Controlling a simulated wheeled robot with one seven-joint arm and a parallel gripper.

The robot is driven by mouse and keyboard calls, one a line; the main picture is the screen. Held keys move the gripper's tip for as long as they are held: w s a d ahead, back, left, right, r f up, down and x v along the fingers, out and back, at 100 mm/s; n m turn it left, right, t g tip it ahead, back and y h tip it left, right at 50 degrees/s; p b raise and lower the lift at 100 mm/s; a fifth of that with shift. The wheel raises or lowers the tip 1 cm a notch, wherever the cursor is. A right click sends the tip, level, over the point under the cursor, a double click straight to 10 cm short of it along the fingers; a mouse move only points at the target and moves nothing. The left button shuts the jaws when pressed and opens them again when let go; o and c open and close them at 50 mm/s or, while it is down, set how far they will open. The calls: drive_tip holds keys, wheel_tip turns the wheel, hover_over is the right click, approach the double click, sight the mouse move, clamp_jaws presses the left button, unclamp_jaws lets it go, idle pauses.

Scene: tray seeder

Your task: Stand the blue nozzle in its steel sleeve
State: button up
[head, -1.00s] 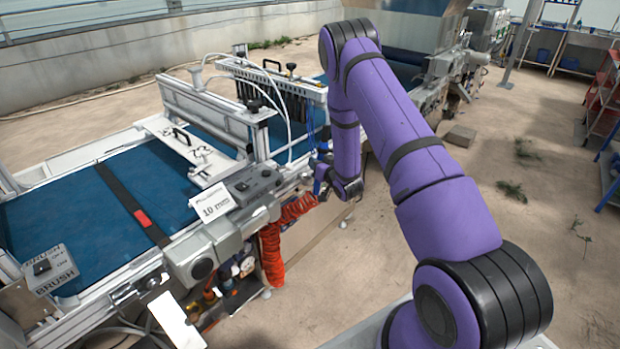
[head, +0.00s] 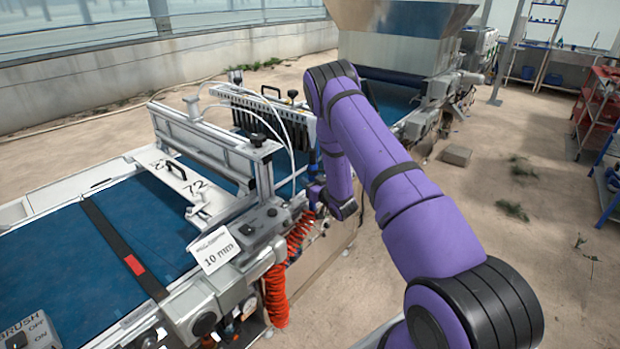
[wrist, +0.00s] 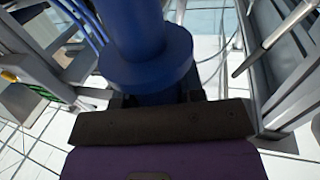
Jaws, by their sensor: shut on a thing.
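The blue nozzle (wrist: 145,50) fills the upper middle of the wrist view, a round body with a wide flange at its lower end. My gripper (wrist: 155,98) is shut on it, just below the flange; its dark jaws are partly hidden. In the head view my gripper (head: 318,192) is at the near side of the seeder, beside the orange coiled hose, and a bit of blue shows by it. I cannot make out the steel sleeve in either view. The nozzle and my arm may hide it.
The seeder has a blue belt (head: 95,265), a bar with a black row (head: 270,122) and a "10 mm" card (head: 214,250). The orange coiled hose (head: 276,290) hangs at its near side. A metal rod (wrist: 275,38) and frame parts flank the nozzle.

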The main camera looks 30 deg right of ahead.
wheel_tip(320, 180, down, 6)
idle(0.7)
drive_tip(key=shift+f, duration=0.7)
idle(1.5)
drive_tip(key=o, duration=1.1)
drive_tip(key=shift+o, duration=0.2)
drive_tip(key=shift+s, duration=0.15)
drive_tip(key=s, duration=1)
drive_tip(key=shift+s+d, duration=0.25)
drive_tip(key=shift+d, duration=0.2)
